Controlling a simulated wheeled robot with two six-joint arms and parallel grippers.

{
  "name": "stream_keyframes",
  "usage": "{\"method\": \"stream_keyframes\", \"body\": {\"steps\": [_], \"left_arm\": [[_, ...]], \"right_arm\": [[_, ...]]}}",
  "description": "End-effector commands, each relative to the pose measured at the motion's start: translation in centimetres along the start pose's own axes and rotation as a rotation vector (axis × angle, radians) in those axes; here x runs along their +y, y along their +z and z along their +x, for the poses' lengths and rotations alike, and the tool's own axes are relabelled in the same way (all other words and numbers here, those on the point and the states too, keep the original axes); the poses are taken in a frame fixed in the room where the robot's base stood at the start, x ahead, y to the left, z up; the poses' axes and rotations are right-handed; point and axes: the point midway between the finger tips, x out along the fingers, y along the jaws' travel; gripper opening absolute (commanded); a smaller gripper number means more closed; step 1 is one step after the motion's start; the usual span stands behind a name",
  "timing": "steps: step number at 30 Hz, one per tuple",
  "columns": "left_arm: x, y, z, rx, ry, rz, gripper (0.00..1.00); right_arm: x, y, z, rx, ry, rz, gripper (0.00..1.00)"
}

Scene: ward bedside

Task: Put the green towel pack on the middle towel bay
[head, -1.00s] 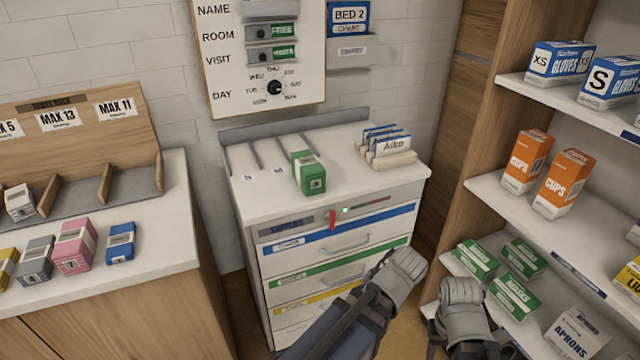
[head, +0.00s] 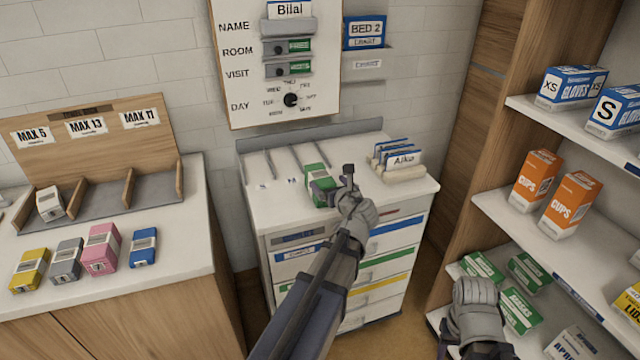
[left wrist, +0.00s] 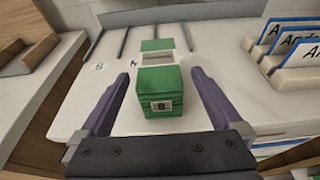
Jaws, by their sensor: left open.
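The green towel pack (head: 314,172), with a white band and a small label, lies on the white top of the drawer cabinet. It also shows in the left wrist view (left wrist: 158,90). My left gripper (head: 335,184) is open, with its fingers (left wrist: 160,78) on either side of the pack; a gap shows on both sides. Thin dividers form the towel bays behind the pack. The middle bay's label, M (head: 291,181), is left of the pack. My right gripper (head: 474,300) is low at the right, and its jaws cannot be made out.
A rack of name cards (head: 398,160) stands on the cabinet top, right of the pack. A shelf unit with glove boxes (head: 572,88) and cups boxes (head: 537,180) is at the right. Several coloured packs lie on the left counter (head: 185,262). The bays look empty.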

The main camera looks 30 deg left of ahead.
Motion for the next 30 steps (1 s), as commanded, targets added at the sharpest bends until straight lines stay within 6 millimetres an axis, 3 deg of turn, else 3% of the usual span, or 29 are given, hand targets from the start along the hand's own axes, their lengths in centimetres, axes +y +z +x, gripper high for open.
{"method": "stream_keyframes", "body": {"steps": [7, 14, 24, 30], "left_arm": [[0.0, -0.2, 2.4, 0.002, 0.002, -0.002, 1.0], [0.0, -0.2, 3.0, 0.002, 0.001, -0.003, 1.0], [0.2, -0.4, 7.5, 0.003, 0.003, -0.005, 1.0], [0.3, -0.2, 7.7, 0.002, 0.001, -0.004, 1.0]], "right_arm": [[-0.1, 0.0, 0.8, 0.0, 0.0, 0.0, 0.5], [-0.1, -0.1, 1.0, 0.0, 0.0, 0.0, 0.5], [-0.2, -0.1, 2.5, 0.0, 0.0, 0.0, 0.5], [-0.2, -0.1, 2.4, 0.0, 0.0, 0.0, 0.5]]}}
